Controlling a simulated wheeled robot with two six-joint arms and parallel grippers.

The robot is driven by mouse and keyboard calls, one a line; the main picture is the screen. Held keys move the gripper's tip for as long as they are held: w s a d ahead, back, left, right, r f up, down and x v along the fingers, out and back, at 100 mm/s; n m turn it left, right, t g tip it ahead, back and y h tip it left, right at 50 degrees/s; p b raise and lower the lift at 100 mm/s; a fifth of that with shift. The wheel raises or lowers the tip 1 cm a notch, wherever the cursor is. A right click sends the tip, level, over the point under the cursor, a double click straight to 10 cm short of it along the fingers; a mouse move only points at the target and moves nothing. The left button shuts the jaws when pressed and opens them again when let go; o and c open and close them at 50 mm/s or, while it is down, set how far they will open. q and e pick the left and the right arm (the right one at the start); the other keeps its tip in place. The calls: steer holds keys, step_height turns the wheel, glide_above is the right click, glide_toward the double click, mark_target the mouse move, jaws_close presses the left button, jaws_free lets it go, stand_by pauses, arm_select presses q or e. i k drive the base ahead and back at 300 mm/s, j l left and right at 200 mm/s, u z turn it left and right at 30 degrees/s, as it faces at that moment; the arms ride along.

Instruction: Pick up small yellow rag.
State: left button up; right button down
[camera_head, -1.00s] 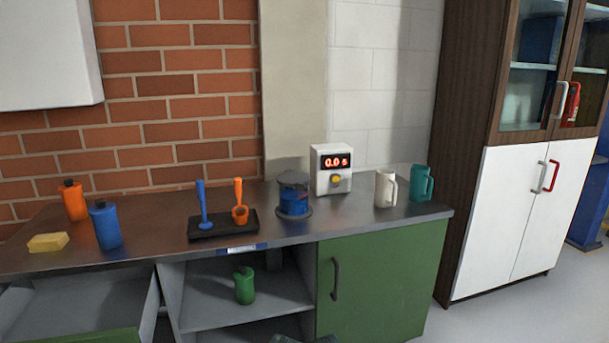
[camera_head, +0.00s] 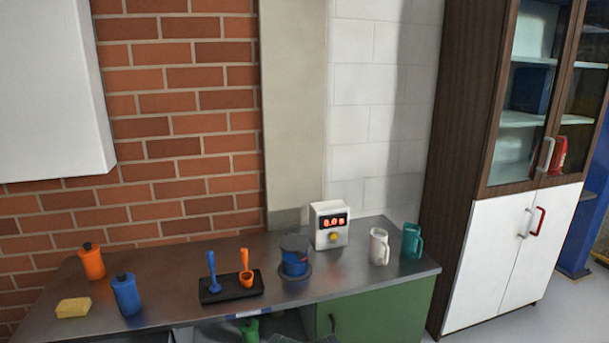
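The small yellow rag (camera_head: 73,307) lies as a flat block-like piece on the left end of the metal worktop (camera_head: 175,283). It is left of a blue bottle (camera_head: 126,294) and just below an orange bottle (camera_head: 92,262) in the picture. Nothing covers it. Neither of my grippers can be made out in the head view. Only a small dark edge shows at the bottom middle, too little to identify.
A black tray (camera_head: 230,294) holds a blue and an orange ladle. A blue round device (camera_head: 295,262), a white display box (camera_head: 330,225), a white mug (camera_head: 379,246) and a teal mug (camera_head: 411,240) stand further right. A tall cabinet (camera_head: 505,255) stands at right.

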mark_target(77, 306)
steer(key=u, duration=1.55)
steer(key=i+j+z, duration=0.1)
steer(key=z, duration=0.25)
steer(key=j+z, duration=0.1)
steer(key=z, duration=0.25)
steer(key=i+j+z, duration=0.1)
steer(key=z, duration=0.2)
steer(key=i+j+z, duration=0.15)
steer(key=j, duration=0.2)
steer(key=i+j+z, duration=0.1)
steer(key=j, duration=0.3)
steer(key=i+j+z, duration=0.15)
steer(key=j, duration=0.25)
steer(key=j+z, duration=0.15)
steer(key=j, duration=0.25)
steer(key=i+j, duration=0.1)
steer(key=j, duration=0.3)
steer(key=i+j, duration=0.15)
steer(key=j, duration=0.2)
steer(key=i+j, duration=0.1)
steer(key=j, duration=0.3)
